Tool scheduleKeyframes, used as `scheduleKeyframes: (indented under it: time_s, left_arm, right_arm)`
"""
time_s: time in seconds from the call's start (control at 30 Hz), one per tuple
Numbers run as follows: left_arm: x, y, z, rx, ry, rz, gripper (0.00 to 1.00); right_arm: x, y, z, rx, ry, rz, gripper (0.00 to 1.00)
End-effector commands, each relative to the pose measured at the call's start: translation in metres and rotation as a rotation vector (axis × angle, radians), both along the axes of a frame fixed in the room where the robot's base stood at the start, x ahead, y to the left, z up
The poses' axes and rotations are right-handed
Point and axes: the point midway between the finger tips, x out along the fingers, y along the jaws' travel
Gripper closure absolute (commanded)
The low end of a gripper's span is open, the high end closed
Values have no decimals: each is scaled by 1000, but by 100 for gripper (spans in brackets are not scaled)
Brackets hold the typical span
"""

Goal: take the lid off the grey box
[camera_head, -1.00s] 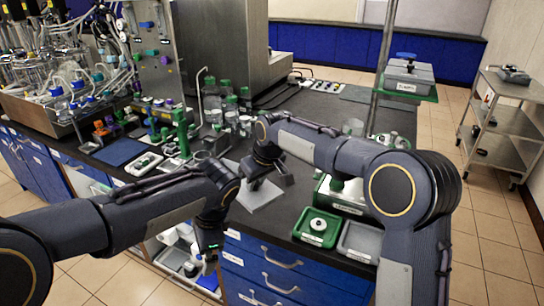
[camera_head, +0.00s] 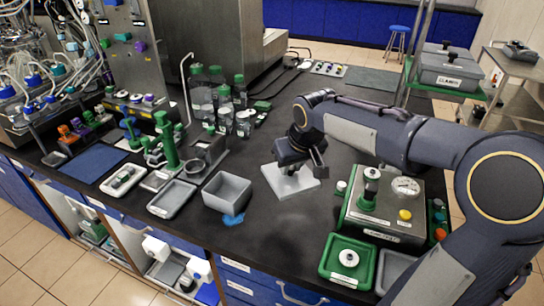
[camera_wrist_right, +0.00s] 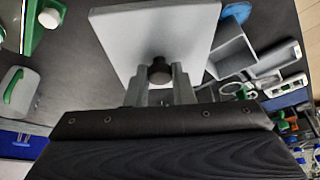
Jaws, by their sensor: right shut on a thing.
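The grey box (camera_head: 228,193) stands open and empty on the black bench, near its front edge. Its flat grey lid (camera_head: 289,183) is off it, to its right. My right gripper (camera_head: 292,166) is over the lid, shut on its dark knob. In the right wrist view the two fingers (camera_wrist_right: 160,78) pinch that knob, and the lid (camera_wrist_right: 150,38) shows beyond them, with the open box (camera_wrist_right: 233,52) to its right. Whether the lid touches the bench is hard to tell. My left gripper is not in view.
A green-and-grey device with a gauge (camera_head: 385,208) stands right of the lid, with a green tray (camera_head: 348,262) in front. A shallow grey tray (camera_head: 172,199) is left of the box. Bottles (camera_head: 220,95) stand behind. A blue patch (camera_head: 233,220) lies at the box's front.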

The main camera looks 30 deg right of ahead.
Motion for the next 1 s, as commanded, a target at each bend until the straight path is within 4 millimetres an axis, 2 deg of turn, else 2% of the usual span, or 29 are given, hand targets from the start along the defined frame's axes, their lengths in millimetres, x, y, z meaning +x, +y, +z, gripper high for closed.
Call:
scheduleKeyframes:
  time_s: [0.13, 0.23, 0.37, 0.6, 0.8, 1.0]
  left_arm:
    - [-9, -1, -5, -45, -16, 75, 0]
    - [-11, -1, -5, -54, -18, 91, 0]
    - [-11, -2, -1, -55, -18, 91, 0]
    - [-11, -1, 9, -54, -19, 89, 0]
    - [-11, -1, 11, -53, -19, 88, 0]
    - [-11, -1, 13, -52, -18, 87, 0]
  right_arm:
    - [-9, -7, -1, 1, -1, -27, 100]
    - [-4, -13, -6, 0, 3, -33, 100]
    - [19, -27, -18, -2, 6, -37, 100]
    - [71, -58, -45, -1, 5, -35, 100]
    - [94, -72, -82, 0, 4, -34, 100]
    - [105, -77, -96, 0, 0, -31, 100]
